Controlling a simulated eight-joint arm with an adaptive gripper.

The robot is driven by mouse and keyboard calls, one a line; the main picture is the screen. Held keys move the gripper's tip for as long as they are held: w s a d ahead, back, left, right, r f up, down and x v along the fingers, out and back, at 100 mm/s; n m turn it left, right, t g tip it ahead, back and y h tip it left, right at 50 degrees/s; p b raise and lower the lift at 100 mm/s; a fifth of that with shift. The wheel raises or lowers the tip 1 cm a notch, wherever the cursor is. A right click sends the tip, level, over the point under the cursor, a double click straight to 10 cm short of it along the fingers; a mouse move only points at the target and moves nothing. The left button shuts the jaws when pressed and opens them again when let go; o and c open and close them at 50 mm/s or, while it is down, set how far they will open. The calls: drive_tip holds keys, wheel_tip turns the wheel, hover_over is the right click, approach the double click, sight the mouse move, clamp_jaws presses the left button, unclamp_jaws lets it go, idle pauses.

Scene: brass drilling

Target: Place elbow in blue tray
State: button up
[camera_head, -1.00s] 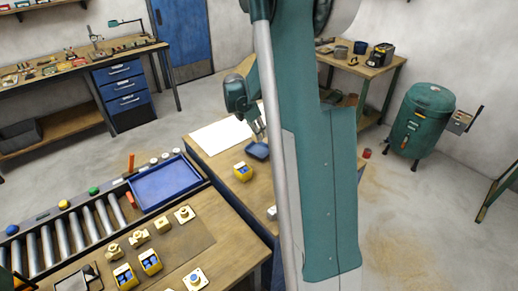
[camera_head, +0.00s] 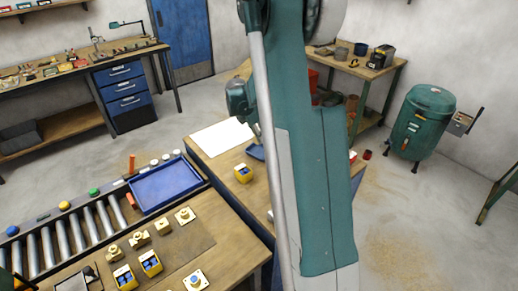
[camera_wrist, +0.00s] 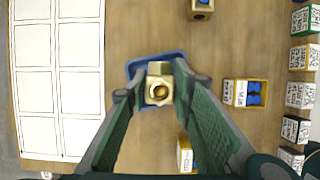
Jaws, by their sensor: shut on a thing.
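A brass elbow (camera_wrist: 158,88) with a round opening facing the camera is between the fingertips of my gripper (camera_wrist: 161,84) in the wrist view. My gripper is shut on it. A small blue tray (camera_wrist: 134,67) lies behind the elbow in that view, its rim showing around it. How high the elbow is above the tray, or whether it touches it, I cannot tell. In the head view the small blue tray (camera_head: 256,152) is on the middle bench, partly hidden by my arm. The elbow is not visible there.
A yellow bin with blue parts (camera_wrist: 246,92) stands right of the tray. Another yellow block (camera_wrist: 185,155) is close below. White sheets (camera_wrist: 58,75) lie at left. Several labelled boxes line the right. A larger blue tray (camera_head: 166,186) sits by the roller conveyor.

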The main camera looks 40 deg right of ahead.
sight(255, 139)
drive_tip(key=shift+f, duration=2)
drive_tip(key=shift+f, duration=1.85)
drive_tip(key=shift+f+b, duration=0.15)
drive_tip(key=shift+b, duration=0.15)
drive_tip(key=o, duration=1.2)
drive_tip(key=v, duration=1.1)
drive_tip(key=shift+a+r+p, duration=0.15)
drive_tip(key=shift+r+p, duration=0.25)
drive_tip(key=shift+a+r, duration=0.1)
drive_tip(key=shift+r, duration=0.1)
